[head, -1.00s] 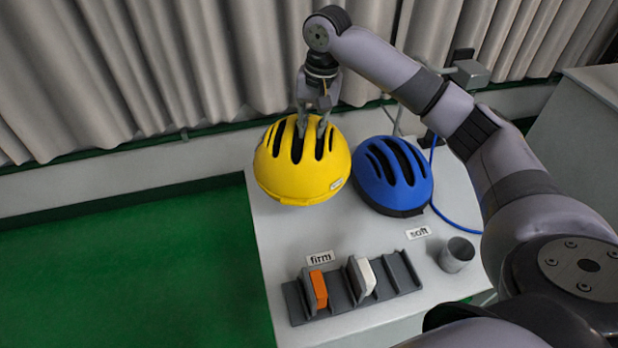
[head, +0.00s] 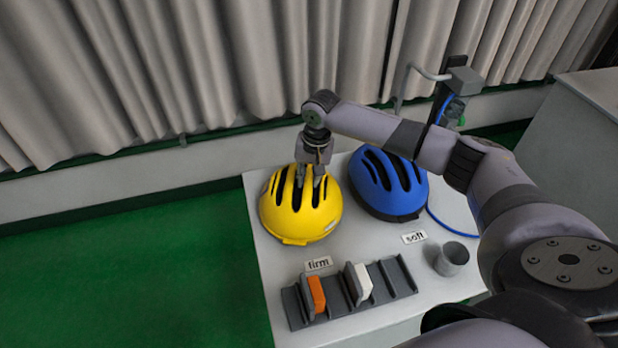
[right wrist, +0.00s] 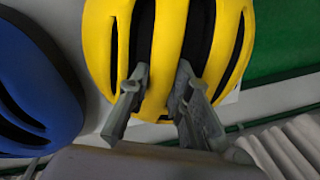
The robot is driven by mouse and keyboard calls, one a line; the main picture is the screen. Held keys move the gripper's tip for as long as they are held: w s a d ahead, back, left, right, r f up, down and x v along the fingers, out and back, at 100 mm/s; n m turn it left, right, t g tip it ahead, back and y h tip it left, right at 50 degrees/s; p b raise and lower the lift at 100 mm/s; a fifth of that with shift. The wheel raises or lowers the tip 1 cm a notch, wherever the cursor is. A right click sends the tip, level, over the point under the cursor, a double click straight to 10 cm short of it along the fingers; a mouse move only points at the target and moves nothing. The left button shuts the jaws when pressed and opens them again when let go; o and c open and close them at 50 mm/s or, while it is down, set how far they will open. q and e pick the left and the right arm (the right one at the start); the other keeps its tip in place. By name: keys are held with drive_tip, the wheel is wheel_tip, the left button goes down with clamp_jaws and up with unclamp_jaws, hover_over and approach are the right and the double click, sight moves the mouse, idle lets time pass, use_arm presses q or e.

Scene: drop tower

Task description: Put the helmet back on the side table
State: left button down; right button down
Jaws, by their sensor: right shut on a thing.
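A yellow helmet (head: 302,218) is at the left part of the white side table (head: 272,285), behind the "firm" label. My right gripper (head: 311,184) is shut on it at the vents on its top. In the right wrist view the two grey fingers (right wrist: 160,95) reach into the dark vents on either side of a rib of the yellow helmet (right wrist: 165,40). The helmet looks down at table height, but I cannot tell whether its underside touches the top. My left gripper is not in view.
A blue helmet (head: 390,190) stands close to its right, behind the "soft" label (head: 414,238). A grey rack (head: 387,278) with an orange block (head: 316,294) and a white block (head: 360,282) lies in front, with a grey cup (head: 452,259) to the right. Curtains hang behind.

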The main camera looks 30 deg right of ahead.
drive_tip(key=c, duration=1.5)
unclamp_jaws()
drive_tip(key=shift+o, duration=0.2)
drive_tip(key=shift+r, duration=0.1)
wheel_tip(320, 180, up, 12)
drive_tip(key=d+b, duration=0.1)
drive_tip(key=shift+s, duration=0.45)
drive_tip(key=shift+c, duration=0.5)
drive_tip(key=o, duration=1.6)
drive_tip(key=shift+c, duration=0.2)
